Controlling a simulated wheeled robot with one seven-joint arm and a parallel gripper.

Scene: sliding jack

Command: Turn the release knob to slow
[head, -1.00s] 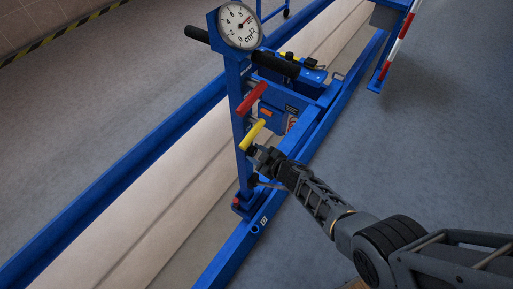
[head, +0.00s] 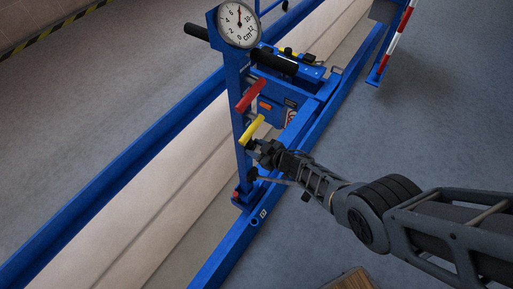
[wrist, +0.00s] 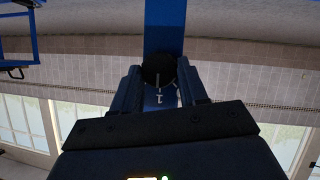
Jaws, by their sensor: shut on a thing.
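The release knob (wrist: 158,68) is a round black knob with a pale line, on a blue post (wrist: 165,22). A white mark like a "1" shows just below it in the wrist view. My gripper (wrist: 160,85) has its two dark fingers on either side of the knob and is shut on it. In the head view my gripper (head: 254,147) meets the jack's blue column (head: 240,120) just below the yellow lever (head: 252,130). The knob is hidden there. I cannot read any "slow" label.
A red lever (head: 250,95) and a round gauge (head: 239,22) sit higher on the column. A black handlebar (head: 275,67) crosses behind it. Blue rails (head: 290,140) flank the pit. A red-and-white post (head: 397,40) stands back right.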

